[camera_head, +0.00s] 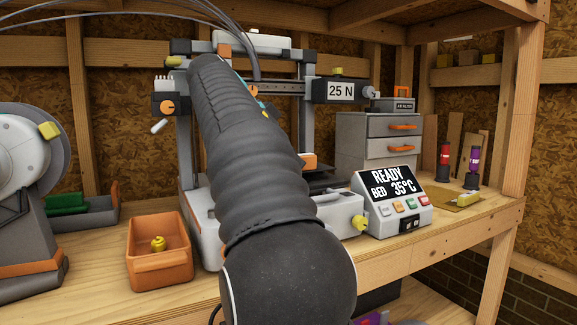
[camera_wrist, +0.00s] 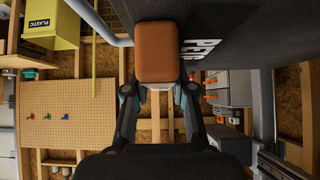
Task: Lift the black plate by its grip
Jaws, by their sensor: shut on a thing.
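The black plate (camera_wrist: 245,35) fills the top of the wrist view, with part of some white lettering on it. Its orange-brown grip (camera_wrist: 170,52) sits between the fingertips of my gripper (camera_wrist: 159,92), one finger at each side. My gripper is shut on the grip. In the head view my dark, ribbed arm crosses the middle and hides the gripper and the grip. A dark flat edge shows right of the arm, low in the printer (camera_head: 310,95); I cannot tell whether it is the plate or the bed. Whether the plate touches the bed is hidden.
A console (camera_head: 390,205) reading READY, BED 35°C stands right of the printer. An orange bin (camera_head: 160,275) with a yellow piece is at left, beside a spool machine (camera_head: 25,165). A grey drawer unit (camera_head: 378,140) stands behind. Some bench front is clear.

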